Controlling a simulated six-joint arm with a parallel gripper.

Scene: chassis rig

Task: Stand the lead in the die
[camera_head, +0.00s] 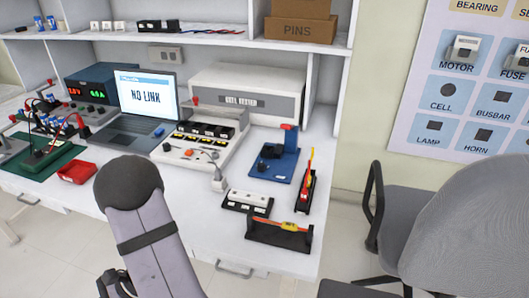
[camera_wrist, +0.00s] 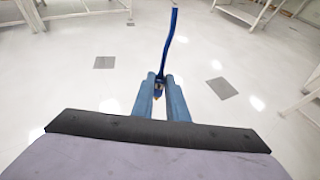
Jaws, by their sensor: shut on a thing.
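In the wrist view my gripper (camera_wrist: 160,79) is shut on a thin blue lead (camera_wrist: 168,42). A small dark end with a yellowish tip shows between the fingers. In the head view the gripper and the held lead cannot be made out. The die is not clearly identifiable. A blue press-like fixture (camera_head: 287,168) with an upright post and a dark block stands on the bench's right side, and a die opening cannot be made out on it.
An orange lead lies in a black cradle (camera_head: 278,236) at the front edge; a red-orange one rises from a black stand (camera_head: 304,195). A white-topped block (camera_head: 247,202), red tray (camera_head: 77,172) and laptop (camera_head: 137,108) share the bench. A chair (camera_head: 440,220) stands right. The wrist view shows floor below.

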